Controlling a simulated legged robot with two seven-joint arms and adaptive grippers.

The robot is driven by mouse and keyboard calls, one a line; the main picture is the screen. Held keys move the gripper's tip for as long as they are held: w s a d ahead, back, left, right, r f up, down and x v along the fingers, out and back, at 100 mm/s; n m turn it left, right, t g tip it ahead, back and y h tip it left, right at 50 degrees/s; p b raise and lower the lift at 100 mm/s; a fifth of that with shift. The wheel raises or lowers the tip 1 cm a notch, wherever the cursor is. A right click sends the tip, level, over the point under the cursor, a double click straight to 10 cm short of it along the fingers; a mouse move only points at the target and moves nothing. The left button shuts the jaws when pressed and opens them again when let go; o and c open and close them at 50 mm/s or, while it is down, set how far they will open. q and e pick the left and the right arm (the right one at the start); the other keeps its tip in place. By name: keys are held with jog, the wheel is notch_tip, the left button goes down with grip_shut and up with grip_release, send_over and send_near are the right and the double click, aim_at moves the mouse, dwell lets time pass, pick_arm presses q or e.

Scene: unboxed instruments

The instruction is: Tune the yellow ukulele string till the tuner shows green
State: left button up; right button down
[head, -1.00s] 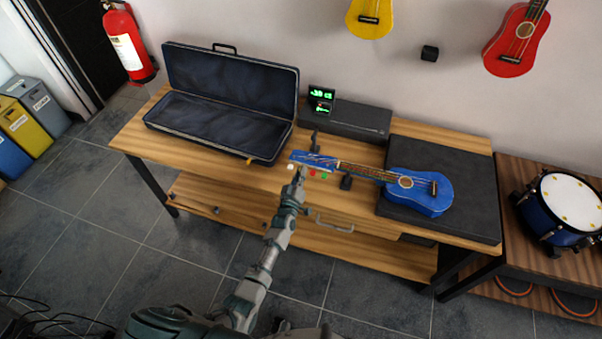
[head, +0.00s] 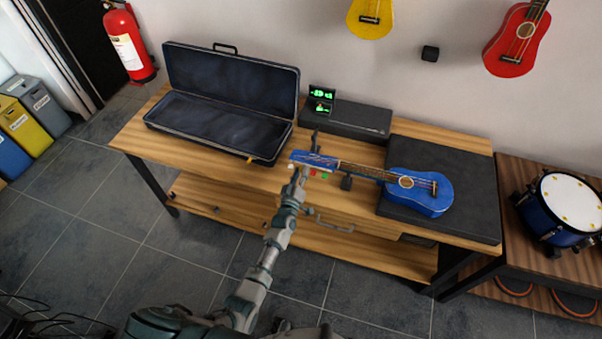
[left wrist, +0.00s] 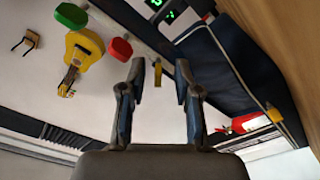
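The blue ukulele (head: 421,192) lies on the bench, its body on a dark pad and its headstock (head: 313,159) pointing left. Red (head: 312,172) and green (head: 324,175) pegs show along the near side of the headstock; a white one is at the left. In the left wrist view, the yellow peg (left wrist: 157,74) shows edge-on between the fingers of my left gripper (left wrist: 160,80). The fingers stand apart with gaps on both sides of it. The red (left wrist: 120,51) and green (left wrist: 71,15) pegs are to its left. The tuner (head: 321,99) shows green characters, too small to read surely. My right gripper is out of view.
An open dark case (head: 222,108) stands on the left of the bench. A dark box (head: 350,120) lies behind the headstock. A yellow ukulele (head: 369,18) and a red one hang on the wall.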

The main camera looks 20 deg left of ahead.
pick_arm(q)
jog(key=shift+s+f, duration=0.1)
jog(key=shift+s, duration=0.1)
jog(key=s, duration=1.1)
jog(key=shift+s+f, duration=0.25)
jog(key=shift+f, duration=0.05)
jog(key=s+d+f+m+g+h, duration=0.1)
jog(key=s+f+m+g, duration=0.15)
jog(key=s+f, duration=0.6)
jog(key=s+f+m+g, duration=0.2)
jog(key=s+f+g, duration=0.2)
jog(key=f, duration=0.9)
jog(key=s+d+f+m+g+h, duration=0.1)
jog(key=s+f+m+g, duration=0.15)
jog(key=s+f, duration=0.55)
jog(key=s+a+f+m+g, duration=0.1)
jog(key=s+a+f+g, duration=0.1)
jog(key=s+f, duration=0.3)
jog(key=s+a+f+m+g+y, duration=0.1)
jog(key=s+f, duration=0.4)
jog(key=s, duration=0.8)
jog(key=s+a+f+m+g+y, duration=0.1)
jog(key=s+a+f+g, duration=0.2)
jog(key=s, duration=0.6)
notch_tip(320, 180, down, 3)
jog(key=g, duration=0.2)
jog(key=shift+a+g, duration=0.3)
jog(key=shift+a, duration=0.05)
